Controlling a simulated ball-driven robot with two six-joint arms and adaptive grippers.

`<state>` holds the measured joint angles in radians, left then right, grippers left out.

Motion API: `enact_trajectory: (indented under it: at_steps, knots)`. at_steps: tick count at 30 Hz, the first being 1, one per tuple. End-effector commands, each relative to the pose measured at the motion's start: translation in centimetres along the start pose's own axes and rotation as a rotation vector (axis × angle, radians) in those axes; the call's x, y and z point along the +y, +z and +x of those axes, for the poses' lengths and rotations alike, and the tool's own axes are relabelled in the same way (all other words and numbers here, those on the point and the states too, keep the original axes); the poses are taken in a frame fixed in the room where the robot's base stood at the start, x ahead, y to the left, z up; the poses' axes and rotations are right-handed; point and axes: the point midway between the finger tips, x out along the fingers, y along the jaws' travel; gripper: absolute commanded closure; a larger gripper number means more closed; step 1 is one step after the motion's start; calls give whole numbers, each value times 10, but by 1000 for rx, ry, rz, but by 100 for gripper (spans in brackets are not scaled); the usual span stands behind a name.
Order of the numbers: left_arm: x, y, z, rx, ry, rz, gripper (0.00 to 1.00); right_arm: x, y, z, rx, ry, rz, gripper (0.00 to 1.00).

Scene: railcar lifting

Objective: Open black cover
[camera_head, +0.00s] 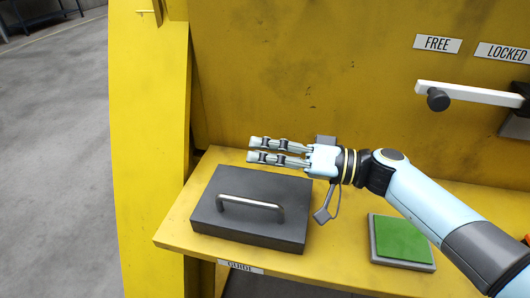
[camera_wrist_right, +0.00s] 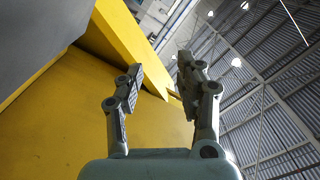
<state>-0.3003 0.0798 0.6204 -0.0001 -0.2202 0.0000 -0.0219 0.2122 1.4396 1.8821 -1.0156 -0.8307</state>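The black cover (camera_head: 262,187) is a dark, flat, box-like lid with a silver bar handle (camera_head: 250,203) on top. It lies shut on the yellow ledge in the head view. My right gripper (camera_head: 251,151) reaches in from the right, near the cover's far edge and beyond the handle, apart from the handle. Its two fingers point left and are spread with nothing between them. In the right wrist view the same gripper (camera_wrist_right: 158,75) shows its fingers apart and empty. A dark grey surface fills that view's upper left; I cannot tell if it is the cover. My left gripper is not in view.
A green pad (camera_head: 401,239) sits on the yellow ledge (camera_head: 342,262) to the right. A white lever (camera_head: 470,93) with a dark knob is on the yellow wall, under FREE (camera_head: 437,44) and LOCKED (camera_head: 503,53) labels. A GUIDE label (camera_head: 240,267) is on the ledge's front. Grey floor lies left.

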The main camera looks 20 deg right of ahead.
Motion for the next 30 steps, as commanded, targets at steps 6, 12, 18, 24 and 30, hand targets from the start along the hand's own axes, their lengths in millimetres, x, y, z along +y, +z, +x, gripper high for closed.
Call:
enact_trajectory:
  at_steps: [6, 12, 18, 24, 30]
  knots:
    - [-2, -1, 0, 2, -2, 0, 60, 0, 0, -2, -1, 1, 0, 64]
    - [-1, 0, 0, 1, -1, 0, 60, 1, 1, -31, -4, 4, -1, 64]
    - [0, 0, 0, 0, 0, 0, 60, 1, 1, -77, -5, 5, 0, 64]
    - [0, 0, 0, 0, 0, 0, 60, 1, 1, -109, -3, 2, 0, 64]
    - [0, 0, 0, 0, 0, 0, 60, 0, 0, -120, -1, 0, 0, 64]
